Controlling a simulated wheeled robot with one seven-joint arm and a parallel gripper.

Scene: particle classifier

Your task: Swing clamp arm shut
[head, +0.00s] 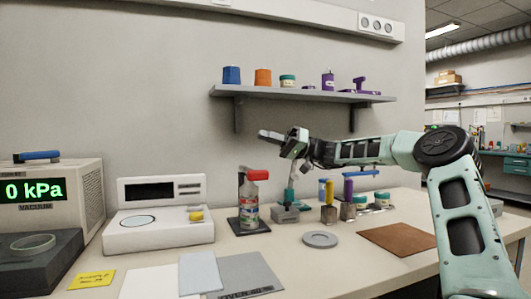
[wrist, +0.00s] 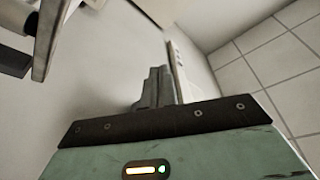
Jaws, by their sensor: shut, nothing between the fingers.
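My gripper (head: 268,135) is shut and empty, raised above the bench in front of the wall and pointing left just below the shelf. Its closed fingers also show in the wrist view (wrist: 158,88), with only wall and ceiling beyond them. Below it on the bench stands a small grey fixture with a teal upright handle (head: 290,197). My gripper touches none of these.
A red-topped bottle (head: 249,205) stands on a dark pad just left of the fixtures. A wall shelf (head: 300,94) with small coloured items hangs above. A white scale (head: 155,231) and a vacuum unit (head: 91,184) reading 0 kPa stand left. A grey disc (head: 320,239) and brown mat (head: 398,239) lie in front.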

